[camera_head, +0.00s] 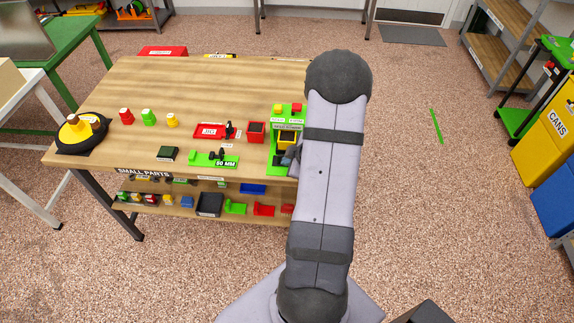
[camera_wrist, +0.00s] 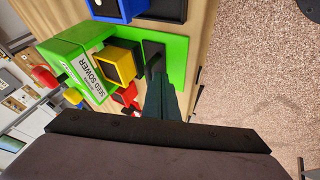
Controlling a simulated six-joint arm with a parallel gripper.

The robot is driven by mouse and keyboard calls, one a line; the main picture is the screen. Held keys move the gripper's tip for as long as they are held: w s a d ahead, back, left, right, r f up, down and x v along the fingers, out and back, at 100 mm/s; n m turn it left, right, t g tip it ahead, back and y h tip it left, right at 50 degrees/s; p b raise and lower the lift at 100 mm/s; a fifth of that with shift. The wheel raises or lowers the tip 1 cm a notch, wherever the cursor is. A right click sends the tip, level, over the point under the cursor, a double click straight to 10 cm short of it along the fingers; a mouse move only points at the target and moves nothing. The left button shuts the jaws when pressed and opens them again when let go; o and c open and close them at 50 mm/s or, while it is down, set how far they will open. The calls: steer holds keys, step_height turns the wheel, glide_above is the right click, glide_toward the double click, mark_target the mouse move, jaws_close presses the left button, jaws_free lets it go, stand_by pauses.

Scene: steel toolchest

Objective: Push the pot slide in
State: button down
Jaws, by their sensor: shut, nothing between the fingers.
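The green seed sower (camera_head: 274,160) stands at the right end of the wooden table. In the wrist view its upright green housing (camera_wrist: 65,60) bears a white "SEED SOWER" label. A yellow pot (camera_wrist: 118,65) with a dark inside sits at the front of the housing; it also shows in the head view (camera_head: 287,138). A dark slide strip (camera_wrist: 152,50) lies on the green base beside the pot. My gripper (camera_wrist: 154,66) is shut and empty, its tips close over the dark strip, just beside the pot. I cannot tell whether they touch. My arm hides part of the sower in the head view.
A red pot (camera_head: 256,132) stands left of the sower, with a red tray (camera_head: 212,131) beyond it. A green "50 MM" piece (camera_head: 214,159) lies nearby. Open floor lies right of the table.

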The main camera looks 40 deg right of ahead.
mark_target(284, 150)
steer(key=w+d+p, duration=0.1)
steer(key=p, duration=0.1)
steer(key=w+d+p, duration=0.1)
steer(key=w+d, duration=0.1)
steer(key=shift+w+d+r+p, duration=0.2)
steer(key=shift+w+d+p, duration=0.1)
steer(key=shift+p, duration=0.05)
steer(key=shift+f, duration=0.25)
steer(key=shift+b, duration=0.3)
steer(key=shift+s+a+f+b, duration=0.1)
steer(key=shift+s+a+b, duration=0.45)
steer(key=shift+b, duration=0.05)
steer(key=shift+s+a+b, duration=0.7)
steer(key=shift+s+a, duration=0.1)
steer(key=p+v, duration=0.1)
steer(key=v, duration=0.9)
steer(key=shift+p, duration=0.4)
